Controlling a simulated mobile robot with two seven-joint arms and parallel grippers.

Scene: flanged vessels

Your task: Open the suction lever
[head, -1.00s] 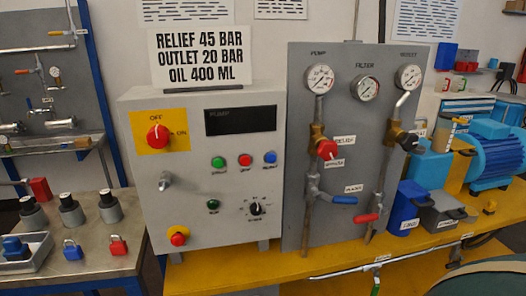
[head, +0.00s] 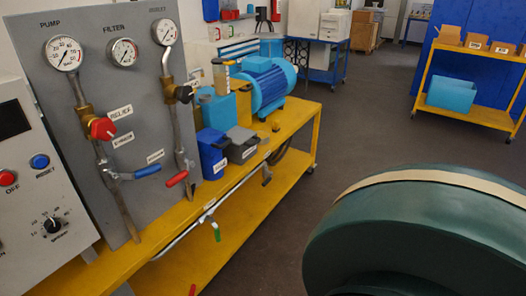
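No lever with a readable suction label shows. A green lever handle (head: 216,232) hangs from the silver pipe (head: 208,215) along the front of the yellow bench. A blue lever handle (head: 147,170) and a red lever handle (head: 177,178) sit low on the two pipes of the grey gauge panel (head: 95,120). A small label above the blue lever is too blurred to read. A red relief knob (head: 103,128) sits above it. Another red piece (head: 193,289) shows at the bottom edge, partly cut off. Neither of my grippers is in view.
A large dark green round body with a cream band (head: 415,240) fills the lower right. Grey floor (head: 365,120) is clear between them.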

